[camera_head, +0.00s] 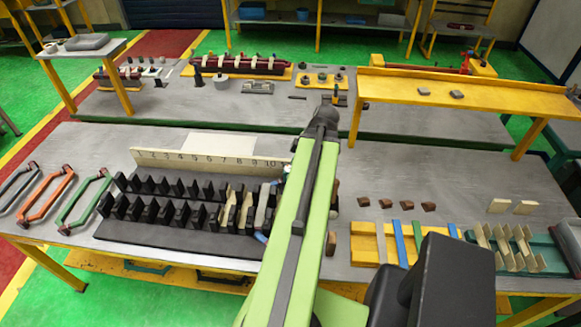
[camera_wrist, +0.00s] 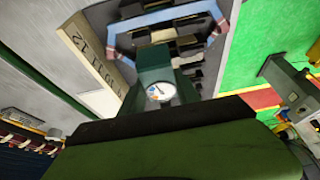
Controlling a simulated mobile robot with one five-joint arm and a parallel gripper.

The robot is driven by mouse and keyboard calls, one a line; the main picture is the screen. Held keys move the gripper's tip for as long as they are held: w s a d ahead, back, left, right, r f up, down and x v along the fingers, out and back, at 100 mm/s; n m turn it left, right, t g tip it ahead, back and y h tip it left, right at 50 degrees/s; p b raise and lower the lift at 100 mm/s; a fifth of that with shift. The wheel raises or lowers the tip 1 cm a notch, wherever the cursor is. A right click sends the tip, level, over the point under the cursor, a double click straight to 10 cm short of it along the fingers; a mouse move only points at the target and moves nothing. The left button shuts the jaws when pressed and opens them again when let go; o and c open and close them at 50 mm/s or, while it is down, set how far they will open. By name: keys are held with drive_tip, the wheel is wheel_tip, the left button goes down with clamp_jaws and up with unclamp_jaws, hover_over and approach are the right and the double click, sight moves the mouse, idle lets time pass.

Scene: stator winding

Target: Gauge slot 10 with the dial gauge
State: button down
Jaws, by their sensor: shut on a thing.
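The dial gauge (camera_wrist: 160,92) has a white round face on a dark green body and shows in the middle of the wrist view. My gripper (camera_wrist: 158,108) is shut on it. The gauge appears in front of the stator (camera_wrist: 186,56), whose dark teeth and cream pieces show beyond. My green arm covers the board's right end and the slots there. Contact between gauge and slot cannot be told.
A pale blue coil (camera_wrist: 122,22) spans the stator near the gauge. Grey, orange (camera_head: 45,198) and green coils lie at the left. Brown wedges (camera_head: 407,205) and a yellow tray (camera_head: 365,245) with coloured strips lie right of my arm. A yellow-legged shelf (camera_head: 470,93) stands behind.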

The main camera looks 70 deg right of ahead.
sight(287, 168)
drive_tip(key=shift+r+p, duration=2.25)
drive_tip(key=shift+r, duration=0.2)
drive_tip(key=shift+f, duration=0.1)
